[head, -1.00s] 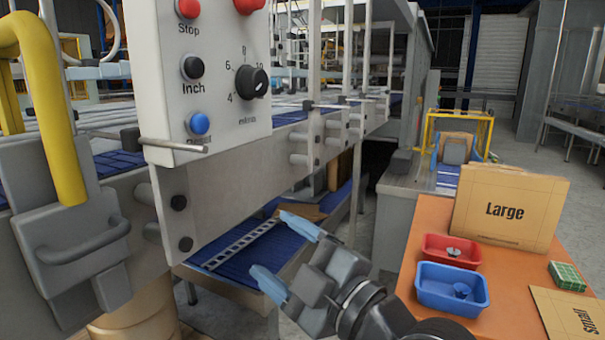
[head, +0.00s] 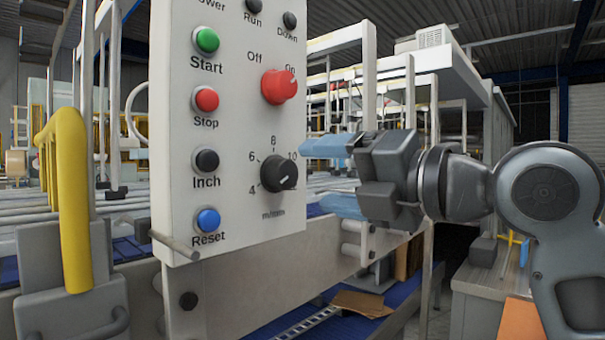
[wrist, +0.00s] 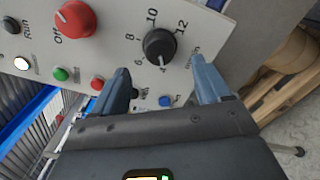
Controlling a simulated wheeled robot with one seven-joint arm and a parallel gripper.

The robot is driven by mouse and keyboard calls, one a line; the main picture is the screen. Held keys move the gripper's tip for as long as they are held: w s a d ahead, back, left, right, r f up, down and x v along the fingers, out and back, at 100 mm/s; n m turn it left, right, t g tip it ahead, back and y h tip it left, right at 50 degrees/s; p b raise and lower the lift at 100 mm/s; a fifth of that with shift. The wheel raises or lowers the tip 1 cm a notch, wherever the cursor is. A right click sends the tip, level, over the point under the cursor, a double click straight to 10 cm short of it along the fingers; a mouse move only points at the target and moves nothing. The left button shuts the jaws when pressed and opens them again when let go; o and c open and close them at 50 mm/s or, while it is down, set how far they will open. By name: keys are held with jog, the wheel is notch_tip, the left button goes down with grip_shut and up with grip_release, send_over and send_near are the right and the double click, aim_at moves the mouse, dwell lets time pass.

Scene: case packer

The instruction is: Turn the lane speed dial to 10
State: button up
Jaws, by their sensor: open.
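The lane speed dial (head: 279,173) is a black round knob low on the white control panel. The marks 4, 6, 8 and 10 show around it in the head view. The wrist view shows the dial (wrist: 160,45) with marks up to 12. A small pale mark is on the knob, but I cannot tell exactly which number it points to. My gripper (head: 325,178) is open and empty, to the right of the dial and apart from it. In the wrist view, the blue fingers of my gripper (wrist: 158,75) are spread, with the dial ahead between and beyond their tips.
A red Off/On knob (head: 279,87) sits just above the dial. The Start (head: 207,40), Stop (head: 206,100), Inch (head: 207,161) and Reset (head: 208,220) buttons run down its left. A metal rod (head: 175,246) sticks out at the panel's lower edge. A yellow handle (head: 68,200) stands left.

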aim_at(289, 176)
jog(key=p+x, duration=0.1)
jog(key=x, duration=0.5)
jog(key=shift+w+a, duration=0.1)
jog(key=shift+a, duration=0.1)
jog(key=shift+c, duration=0.4)
jog(key=c, duration=1)
jog(key=shift+o, duration=0.2)
